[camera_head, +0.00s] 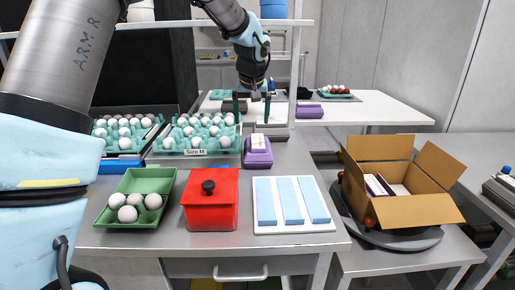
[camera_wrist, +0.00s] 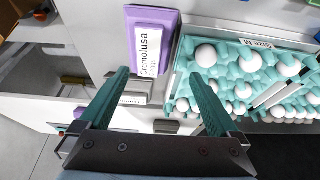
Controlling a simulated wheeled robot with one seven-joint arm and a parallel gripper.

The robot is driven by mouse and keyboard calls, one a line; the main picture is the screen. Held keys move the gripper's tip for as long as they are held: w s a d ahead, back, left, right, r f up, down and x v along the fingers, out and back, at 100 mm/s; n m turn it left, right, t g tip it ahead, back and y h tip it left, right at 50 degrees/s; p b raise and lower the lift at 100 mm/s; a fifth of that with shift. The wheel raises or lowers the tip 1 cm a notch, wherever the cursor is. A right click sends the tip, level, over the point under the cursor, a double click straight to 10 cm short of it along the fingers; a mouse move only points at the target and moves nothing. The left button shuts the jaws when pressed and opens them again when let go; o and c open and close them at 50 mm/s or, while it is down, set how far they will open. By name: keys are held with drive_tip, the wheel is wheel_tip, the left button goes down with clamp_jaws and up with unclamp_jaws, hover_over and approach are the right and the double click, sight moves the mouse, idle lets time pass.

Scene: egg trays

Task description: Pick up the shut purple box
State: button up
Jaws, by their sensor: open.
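A shut purple box (camera_head: 258,159) with a white label stands on the near counter, right of the egg trays. It also shows in the wrist view (camera_wrist: 138,13), lying beyond my fingertips, its label reading "Cremolusa". My gripper (camera_head: 252,111) hangs behind and above this box in the head view. In the wrist view my gripper (camera_wrist: 159,76) has its two teal fingers spread wide with nothing held. The label's lower end lies between the fingertips in the picture; whether they touch the box I cannot tell, but they look apart from it.
Teal egg trays (camera_head: 198,152) sit left of the box. A red lidded box (camera_head: 224,213), a green tray (camera_head: 158,181) with eggs and a white board (camera_head: 311,226) with blue strips lie in front. Another purple box (camera_head: 307,112) is on the far table. An open carton (camera_head: 412,212) stands right.

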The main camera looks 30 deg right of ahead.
sight(258, 141)
drive_tip(key=d+f, duration=0.1)
drive_tip(key=f, duration=0.1)
drive_tip(key=w+d+f+p, duration=0.1)
drive_tip(key=d+f, duration=0.1)
drive_tip(key=shift+w, duration=0.2)
drive_tip(key=p+x, duration=0.3)
drive_tip(key=x, duration=0.2)
drive_tip(key=shift+w+d+f, duration=0.1)
drive_tip(key=shift+w+f, duration=0.1)
drive_tip(key=shift+f, duration=0.25)
drive_tip(key=shift+f, duration=0.2)
drive_tip(key=c, duration=0.7)
drive_tip(key=shift+r, duration=0.1)
drive_tip(key=shift+c, duration=0.5)
drive_tip(key=shift+r, duration=0.15)
